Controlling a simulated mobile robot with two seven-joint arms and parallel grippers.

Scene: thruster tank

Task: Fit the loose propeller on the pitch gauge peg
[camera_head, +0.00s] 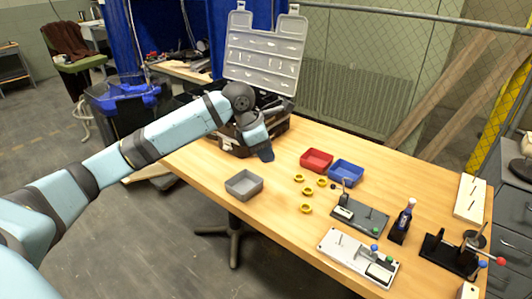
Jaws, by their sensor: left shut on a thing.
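My left gripper (266,153) is over the back left of the wooden table, in front of the open toolbox and pointing down. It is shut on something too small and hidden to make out. I cannot pick out the loose propeller with certainty. Two plate fixtures stand at the right: a dark grey one (372,219) with a thin upright rod, and a white one (334,248) with a small peg and coloured knobs. I cannot tell which is the pitch gauge. Both are well to the right of my left gripper. My right gripper is not in view.
A grey tray (244,193), red tray (316,153) and blue tray (346,167) stand on the table, with several yellow rings (306,208) nearby. A bottle (402,220), black fixture (440,254) and white strip (470,190) crowd the right. The toolbox (233,146) is behind my left gripper.

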